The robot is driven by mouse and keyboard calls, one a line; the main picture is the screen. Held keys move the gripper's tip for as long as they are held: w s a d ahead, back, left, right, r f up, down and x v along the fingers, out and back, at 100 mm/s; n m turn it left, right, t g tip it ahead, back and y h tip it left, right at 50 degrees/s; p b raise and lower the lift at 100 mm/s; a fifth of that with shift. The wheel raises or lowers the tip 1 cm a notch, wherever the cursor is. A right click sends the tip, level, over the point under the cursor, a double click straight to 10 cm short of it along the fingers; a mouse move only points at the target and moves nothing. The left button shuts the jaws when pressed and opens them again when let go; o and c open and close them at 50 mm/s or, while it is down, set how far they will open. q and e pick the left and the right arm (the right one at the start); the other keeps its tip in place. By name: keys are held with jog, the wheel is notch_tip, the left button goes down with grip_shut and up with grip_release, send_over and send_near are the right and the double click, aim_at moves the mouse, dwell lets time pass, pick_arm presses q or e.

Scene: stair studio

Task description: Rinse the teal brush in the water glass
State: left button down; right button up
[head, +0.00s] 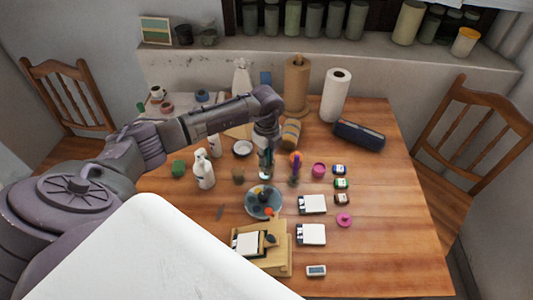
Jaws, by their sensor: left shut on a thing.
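My left gripper (266,146) points down over the middle of the wooden table, shut on a thin teal item that looks like the teal brush (268,158). Below it stands a small clear vessel that looks like the water glass (265,173). The brush's lower end overlaps the glass in the head view; I cannot tell whether it is inside or in front of it. My right gripper is not in view.
Just right of the glass stands a holder with orange and purple items (295,170). A grey-blue plate with paint blobs (258,208) lies in front. White spray bottles (204,170) stand left. Small jars (341,183) and a pink pot (319,170) sit right. The table's right side (400,220) is clear.

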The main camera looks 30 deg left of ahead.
pick_arm(q)
jog(key=shift+w, duration=0.1)
jog(key=shift+w+a+b, duration=0.25)
jog(key=shift+w+b, duration=0.1)
jog(key=shift+b, duration=0.05)
jog(key=shift+s+d, duration=0.1)
jog(key=shift+d, duration=0.3)
jog(key=shift+a+p, duration=0.1)
jog(key=shift+p, duration=0.2)
jog(key=shift+s+a, duration=0.35)
jog(key=shift+a, duration=0.05)
jog(key=shift+w+d, duration=0.2)
jog(key=shift+d, duration=0.05)
